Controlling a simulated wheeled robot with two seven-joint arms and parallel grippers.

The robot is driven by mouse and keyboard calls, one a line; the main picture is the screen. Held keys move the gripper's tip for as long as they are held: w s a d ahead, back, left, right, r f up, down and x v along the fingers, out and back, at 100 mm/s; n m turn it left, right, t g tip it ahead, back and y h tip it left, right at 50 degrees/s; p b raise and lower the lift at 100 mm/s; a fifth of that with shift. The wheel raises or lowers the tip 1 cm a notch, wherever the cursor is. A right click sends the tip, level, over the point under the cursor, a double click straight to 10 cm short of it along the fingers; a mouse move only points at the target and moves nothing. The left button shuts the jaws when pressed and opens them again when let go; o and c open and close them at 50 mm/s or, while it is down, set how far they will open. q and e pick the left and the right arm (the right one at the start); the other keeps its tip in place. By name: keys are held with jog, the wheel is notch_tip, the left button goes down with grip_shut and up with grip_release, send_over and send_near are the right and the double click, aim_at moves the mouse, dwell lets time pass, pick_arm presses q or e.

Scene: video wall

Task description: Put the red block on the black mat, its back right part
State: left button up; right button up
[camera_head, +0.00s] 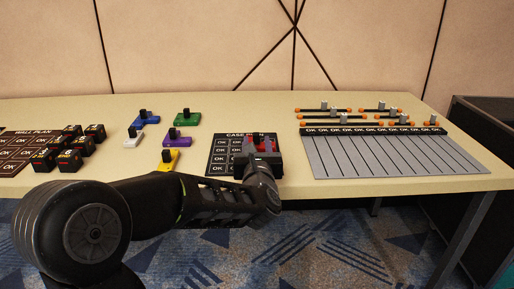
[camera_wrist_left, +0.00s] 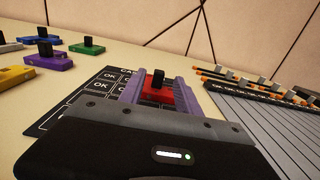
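The red block (camera_head: 265,145) has a black knob on top and sits between the fingers of my left gripper (camera_head: 263,155). In the left wrist view the red block (camera_wrist_left: 159,94) is flanked closely by both fingers, which appear to press on its sides. It is over the right part of the black mat (camera_head: 213,163), towards the back. The mat's white "OK" cells show on its left; my gripper hides much of its right side. I cannot tell whether the block touches the mat. My right gripper is not in view.
To the left stand blue (camera_head: 146,120), green (camera_head: 187,119), purple (camera_head: 177,139), white (camera_head: 133,141) and yellow (camera_head: 168,160) knobbed blocks. Several black cubes (camera_head: 70,160) sit farther left by another mat. A grey slatted panel (camera_head: 390,155) with sliders lies to the right.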

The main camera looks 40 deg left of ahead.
pick_arm(q)
jog(key=shift+v, duration=1.2)
jog(key=shift+d+f, duration=0.1)
